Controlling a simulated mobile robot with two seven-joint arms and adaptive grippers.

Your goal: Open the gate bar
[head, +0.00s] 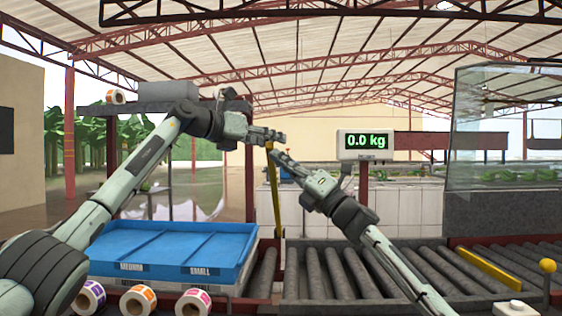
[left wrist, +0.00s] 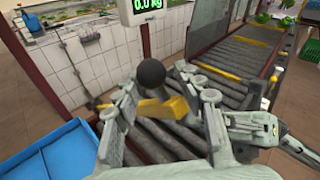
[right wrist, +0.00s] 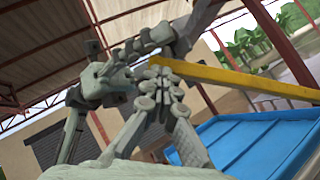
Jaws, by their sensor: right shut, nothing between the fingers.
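A yellow gate bar (head: 275,195) stands nearly upright at the left end of the roller conveyor. Its upper end is between my two grippers; it also shows in the right wrist view (right wrist: 240,80). A black ball knob (left wrist: 151,73) and a yellow piece of the bar (left wrist: 178,108) show between the fingers of my left gripper (left wrist: 165,95). My left gripper (head: 280,137) looks open around the bar's top, and I cannot tell whether it touches. My right gripper (head: 277,156) is shut and empty, just beside the bar below the left one; its closed fingers (right wrist: 162,85) show against the bar.
A blue tray (head: 165,250) stands left of the conveyor (head: 345,270), with label rolls (head: 138,300) before it. A second yellow bar (head: 488,268) lies across the rollers at right, near a yellow ball knob (head: 547,265). A scale display (head: 365,141) reads 0.0 kg.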

